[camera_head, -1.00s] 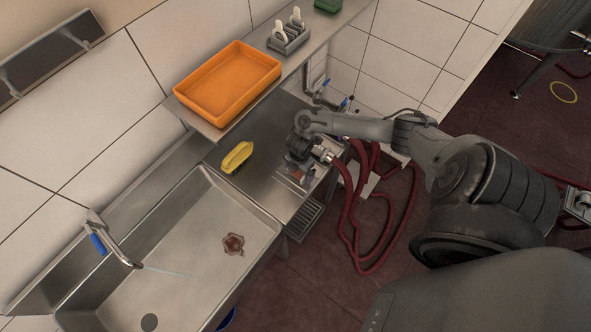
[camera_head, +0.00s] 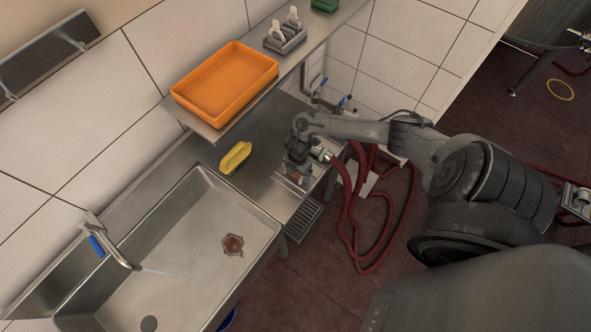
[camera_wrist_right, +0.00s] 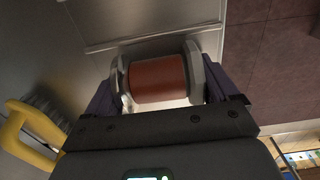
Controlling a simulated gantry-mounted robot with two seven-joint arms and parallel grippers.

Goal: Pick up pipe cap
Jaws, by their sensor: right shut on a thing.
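The pipe cap, a reddish-brown cylinder (camera_wrist_right: 158,80), sits between the two fingers of my right gripper (camera_wrist_right: 160,82) in the right wrist view. The grey finger pads press on both its ends, and the gripper is shut on it. In the head view my right gripper (camera_head: 297,176) points down over the right end of the steel counter. The cap is small and mostly hidden by the gripper there. I cannot tell whether it touches the counter. My left gripper is not in view.
A yellow brush (camera_head: 235,157) lies left of the gripper. The sink (camera_head: 190,215) holds a reddish-brown lobed piece (camera_head: 233,245). An orange tray (camera_head: 225,85) stands on the shelf above. Red hoses (camera_head: 350,215) hang at the counter's right end.

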